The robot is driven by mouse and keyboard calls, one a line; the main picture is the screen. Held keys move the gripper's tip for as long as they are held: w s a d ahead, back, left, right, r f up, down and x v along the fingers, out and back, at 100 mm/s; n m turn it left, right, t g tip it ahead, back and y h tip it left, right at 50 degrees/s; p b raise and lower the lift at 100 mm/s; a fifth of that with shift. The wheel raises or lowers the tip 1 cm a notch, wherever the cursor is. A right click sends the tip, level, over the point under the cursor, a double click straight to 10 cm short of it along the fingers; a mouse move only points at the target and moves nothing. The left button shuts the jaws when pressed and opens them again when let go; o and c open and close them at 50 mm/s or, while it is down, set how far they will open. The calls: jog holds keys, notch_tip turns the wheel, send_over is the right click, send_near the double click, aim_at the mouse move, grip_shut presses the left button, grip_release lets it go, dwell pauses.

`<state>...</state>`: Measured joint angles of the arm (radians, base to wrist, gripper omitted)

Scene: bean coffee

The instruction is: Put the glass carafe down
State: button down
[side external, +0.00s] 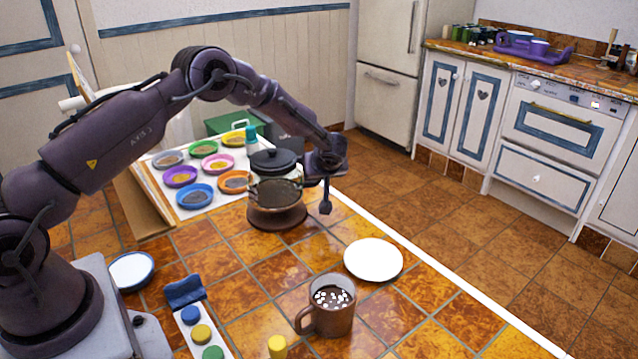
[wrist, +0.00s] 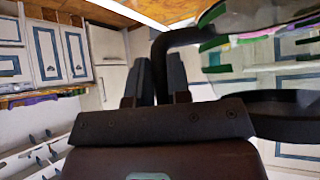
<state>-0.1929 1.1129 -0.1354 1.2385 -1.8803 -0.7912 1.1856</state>
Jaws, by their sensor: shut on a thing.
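The glass carafe (side external: 272,191) has a black lid and dark contents. It is upright at the middle of the tiled table, over a round brown base (side external: 277,218). I cannot tell whether it rests on the base or hangs just above it. My gripper (side external: 318,172) is at the carafe's right side, shut on its dark handle. In the wrist view, my gripper's fingers (wrist: 153,85) are around the black handle (wrist: 176,38), and the clear glass of the carafe (wrist: 238,55) fills the upper right. The fingertips are partly hidden.
A brown mug (side external: 334,312) with white bits on top and a white plate (side external: 373,260) stand in front and to the right. A white tray (side external: 160,162) with several coloured bowls lies behind left. A white bowl (side external: 131,271) is at left. Bare tiles lie between.

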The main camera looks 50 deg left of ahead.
jog(key=shift+f, duration=1.45)
jog(key=c, duration=1.1)
grip_release()
jog(key=shift+f, duration=0.1)
